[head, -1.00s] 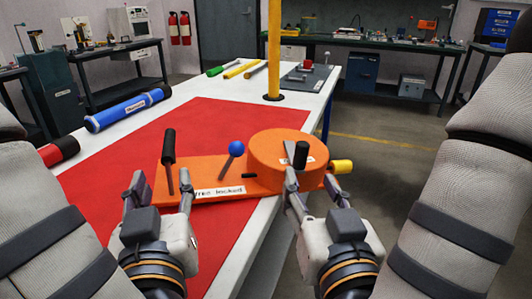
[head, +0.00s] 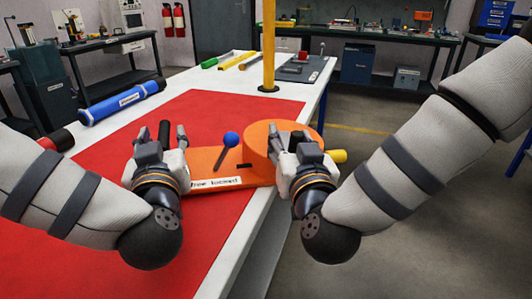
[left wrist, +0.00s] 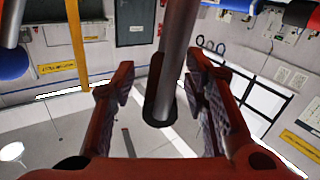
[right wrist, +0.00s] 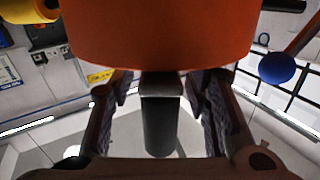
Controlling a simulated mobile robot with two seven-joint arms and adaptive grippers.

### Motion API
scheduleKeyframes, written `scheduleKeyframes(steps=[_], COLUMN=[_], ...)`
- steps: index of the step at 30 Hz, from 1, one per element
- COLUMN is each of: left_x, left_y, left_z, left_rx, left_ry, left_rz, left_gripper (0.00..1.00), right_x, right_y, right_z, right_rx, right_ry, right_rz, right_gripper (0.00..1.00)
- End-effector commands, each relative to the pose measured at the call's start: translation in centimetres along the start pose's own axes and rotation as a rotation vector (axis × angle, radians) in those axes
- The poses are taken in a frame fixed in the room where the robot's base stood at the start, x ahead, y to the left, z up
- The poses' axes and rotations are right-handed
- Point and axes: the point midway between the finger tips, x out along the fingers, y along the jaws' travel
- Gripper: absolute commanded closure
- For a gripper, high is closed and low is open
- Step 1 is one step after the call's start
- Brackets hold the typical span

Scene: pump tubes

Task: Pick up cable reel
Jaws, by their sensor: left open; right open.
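The cable reel is an orange base plate (head: 205,161) with a round orange drum (head: 264,138) on its right. It lies on the red mat near the table's right edge. A blue-knobbed lever (head: 230,140) rises from the plate beside a white label. My left gripper (head: 165,136) is open at the black handle (head: 164,130) on the reel's left end. The left wrist view shows a metal rod (left wrist: 178,50) with a black end between the fingers. My right gripper (head: 294,139) is open at the drum. The right wrist view shows a black handle (right wrist: 160,125) between its fingers.
A yellow post (head: 269,45) stands on the white table behind the reel. A blue cylinder (head: 122,102) lies at the mat's left. Green and yellow rods and a grey plate (head: 305,69) lie at the far end. The red mat (head: 235,110) is clear behind the reel.

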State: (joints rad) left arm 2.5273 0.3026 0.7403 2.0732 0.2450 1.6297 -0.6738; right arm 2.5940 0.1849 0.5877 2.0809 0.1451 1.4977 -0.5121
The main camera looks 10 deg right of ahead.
Motion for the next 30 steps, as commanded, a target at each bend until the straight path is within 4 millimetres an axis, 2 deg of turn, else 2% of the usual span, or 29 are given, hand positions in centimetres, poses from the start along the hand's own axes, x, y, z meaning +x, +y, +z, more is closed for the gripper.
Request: scheduleKeyframes(steps=[8,10,14,15,30], left_x=[0.16,0.15,0.14,0.14,0.25], left_y=[-0.02,-0.01,-0.01,-0.03,-0.35], left_z=[0.00,0.00,0.00,-0.01,-0.26], left_rx=[0.000,0.000,0.000,0.000,-0.001], left_ry=[0.000,0.000,0.000,0.000,0.007], left_rz=[0.000,0.000,0.000,-0.001,-0.012], left_gripper=[0.59,0.70,1.00,1.00,1.00], right_x=[0.16,0.16,0.14,0.15,0.26], right_y=[0.00,0.00,-0.01,0.01,0.50], right_z=[-0.02,-0.02,-0.02,-0.02,-0.20], right_rx=[0.000,0.000,0.000,0.000,-0.002], right_ry=[0.001,0.001,0.001,0.001,0.006], right_rz=[0.000,0.000,0.000,0.000,0.014], right_gripper=[0.57,0.68,0.97,1.00,1.00])
